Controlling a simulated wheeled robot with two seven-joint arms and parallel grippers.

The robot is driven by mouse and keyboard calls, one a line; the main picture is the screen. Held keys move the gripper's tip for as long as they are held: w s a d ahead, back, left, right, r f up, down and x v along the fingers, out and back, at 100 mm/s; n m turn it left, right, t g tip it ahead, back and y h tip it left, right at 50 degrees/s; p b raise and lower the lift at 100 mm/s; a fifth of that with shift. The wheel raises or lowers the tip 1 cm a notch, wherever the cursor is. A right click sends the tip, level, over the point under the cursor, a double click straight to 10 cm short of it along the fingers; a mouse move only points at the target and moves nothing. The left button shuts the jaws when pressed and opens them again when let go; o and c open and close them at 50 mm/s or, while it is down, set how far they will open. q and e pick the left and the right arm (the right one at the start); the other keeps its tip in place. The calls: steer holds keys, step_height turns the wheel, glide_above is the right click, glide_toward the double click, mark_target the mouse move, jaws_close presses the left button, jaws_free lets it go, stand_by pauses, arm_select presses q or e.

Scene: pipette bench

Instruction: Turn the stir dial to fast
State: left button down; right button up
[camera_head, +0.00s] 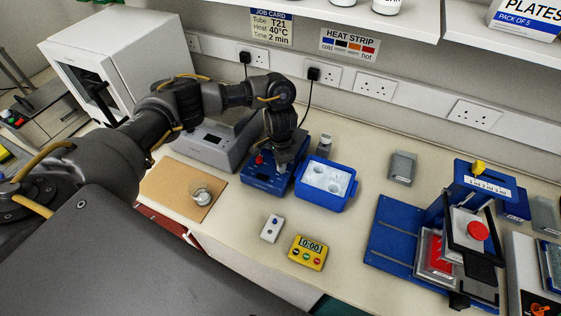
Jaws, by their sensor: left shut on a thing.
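A blue unit (262,184) with a red knob (259,160) stands near the middle of the bench. My left gripper (283,167) reaches down onto the right part of this unit, beside the red knob. Its fingers are shut on what looks like the stir dial, which they hide. The dial's setting cannot be read from here. My right gripper is out of view.
A blue ice tub (322,203) stands close right of the gripper and a grey instrument (197,149) close left. A yellow timer (308,252), a small white box (271,228) and a brown board (180,185) with a glass dish lie in front. A blue press (393,243) stands right.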

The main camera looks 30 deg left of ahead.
arm_select(q)
steer(key=m, duration=0.3)
steer(key=shift+m, duration=0.4)
steer(key=m, duration=0.3)
steer(key=shift+m, duration=0.3)
steer(key=m, duration=0.2)
steer(key=shift+m, duration=0.3)
steer(key=m+b, duration=0.1)
steer(key=m, duration=0.2)
steer(key=shift+m, duration=0.4)
steer(key=m+b, duration=0.2)
steer(key=m, duration=0.4)
steer(key=shift+f, duration=0.1)
steer(key=m+b, duration=0.2)
steer(key=m, duration=0.2)
steer(key=shift+m+b, duration=0.45)
steer(key=shift+m, duration=0.95)
steer(key=c, duration=1.2)
jaws_free()
